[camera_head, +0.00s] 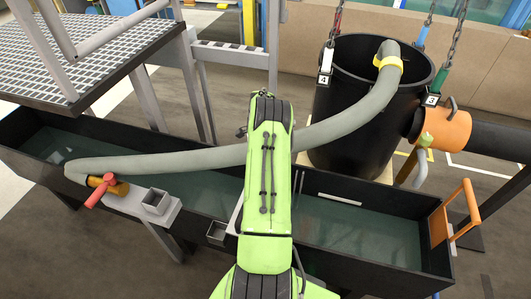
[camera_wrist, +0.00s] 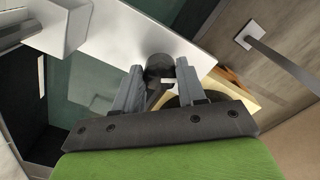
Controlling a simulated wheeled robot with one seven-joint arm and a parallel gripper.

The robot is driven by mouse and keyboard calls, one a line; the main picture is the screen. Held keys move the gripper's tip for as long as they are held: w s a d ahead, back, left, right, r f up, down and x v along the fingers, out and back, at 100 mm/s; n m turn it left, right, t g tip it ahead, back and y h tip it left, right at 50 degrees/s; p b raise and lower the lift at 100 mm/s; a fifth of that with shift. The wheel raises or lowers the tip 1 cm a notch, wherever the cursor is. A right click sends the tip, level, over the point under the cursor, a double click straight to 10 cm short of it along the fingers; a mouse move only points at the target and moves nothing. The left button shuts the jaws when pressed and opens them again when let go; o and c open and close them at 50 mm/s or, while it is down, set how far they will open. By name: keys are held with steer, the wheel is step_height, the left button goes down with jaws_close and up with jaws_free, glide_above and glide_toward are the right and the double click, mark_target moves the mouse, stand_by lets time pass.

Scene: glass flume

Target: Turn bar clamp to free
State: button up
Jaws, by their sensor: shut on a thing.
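In the wrist view, my gripper (camera_wrist: 158,78) is shut on a dark round knob (camera_wrist: 159,62), with one grey finger on each side of it. The knob stands against a pale metal plate (camera_wrist: 120,30). I take the knob for the turning part of the bar clamp, but its bar and jaws do not show clearly and its turn position cannot be told. In the head view, my green arm hides the gripper and the knob. A red handle on an orange cylinder (camera_head: 100,188) is at the flume's left part, apart from my arm.
The dark-walled flume (camera_head: 330,262) runs across the head view. A grey hose (camera_head: 190,160) passes behind my arm into a black drum (camera_head: 330,110) hung on chains. An orange handle (camera_head: 465,205) is at the right end. A grating platform (camera_head: 80,50) stands at the left.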

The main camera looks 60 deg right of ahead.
steer(key=m, duration=0.5)
steer(key=shift+d+m, duration=0.15)
steer(key=shift+m, duration=0.15)
steer(key=shift+b, duration=0.3)
steer(key=o, duration=1)
steer(key=shift+o, duration=0.2)
step_height(320, 180, up, 16)
steer(key=p, duration=0.4)
steer(key=shift+p, duration=0.35)
steer(key=shift+f, duration=0.1)
